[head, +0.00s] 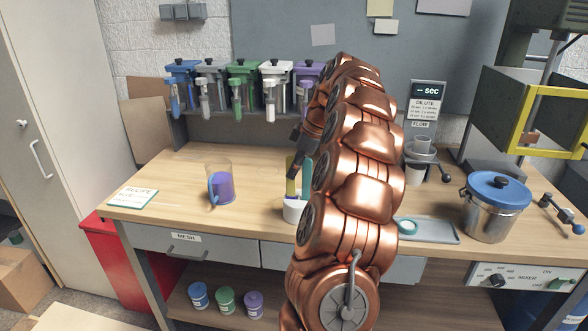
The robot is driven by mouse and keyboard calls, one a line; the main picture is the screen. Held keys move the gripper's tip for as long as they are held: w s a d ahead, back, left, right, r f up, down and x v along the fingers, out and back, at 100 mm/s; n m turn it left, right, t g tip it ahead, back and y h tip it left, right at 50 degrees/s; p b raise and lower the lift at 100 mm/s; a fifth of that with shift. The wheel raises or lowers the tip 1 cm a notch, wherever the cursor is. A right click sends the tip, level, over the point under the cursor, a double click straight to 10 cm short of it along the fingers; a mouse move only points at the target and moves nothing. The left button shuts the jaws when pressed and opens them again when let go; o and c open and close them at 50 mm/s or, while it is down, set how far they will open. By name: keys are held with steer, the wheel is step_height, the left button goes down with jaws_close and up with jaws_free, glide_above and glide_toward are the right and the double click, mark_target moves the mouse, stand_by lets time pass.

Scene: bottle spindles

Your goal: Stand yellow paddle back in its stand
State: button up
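A white stand (294,213) sits on the workbench near its middle, partly hidden by my copper arm. The yellow paddle (291,188) shows as a narrow upright strip just above the stand's rim. I cannot tell whether its lower end is inside the stand or in front of or behind it. A green-teal upright piece (306,178) shows beside it, also above the stand. My gripper (294,162) is dark and sits directly above the yellow strip, pointing down. Its fingers are small and partly hidden by the arm, so their opening and any hold on the paddle are unclear.
A clear jug (221,187) with purple liquid stands left of the stand. A recipe card (133,197) lies at the bench's left end. Coloured dispensers (243,85) line the back. A blue-lidded pot (497,205) and a grey tray (435,232) are at right.

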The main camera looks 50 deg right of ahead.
steer(key=o, duration=0.3)
steer(key=shift+o, duration=0.2)
steer(key=shift+v, duration=3.75)
steer(key=s+a+f+m+g, duration=0.1)
steer(key=s+a+m+g, duration=0.2)
steer(key=a, duration=2.7)
steer(key=s+a+f+m+g+h, duration=0.1)
steer(key=s+a+f, duration=0.2)
steer(key=s, duration=0.5)
steer(key=s+a+f+m+p, duration=0.1)
steer(key=s+a+f, duration=0.2)
steer(key=s+f, duration=0.2)
steer(key=s+a+f+m+g+h, duration=0.1)
steer(key=s+a+f+m, duration=0.1)
steer(key=s, duration=0.9)
step_height(320, 180, down, 3)
steer(key=shift+a+r+g+h+p, duration=0.15)
steer(key=shift+a+g+h+p, duration=0.2)
steer(key=shift+a, duration=0.4)
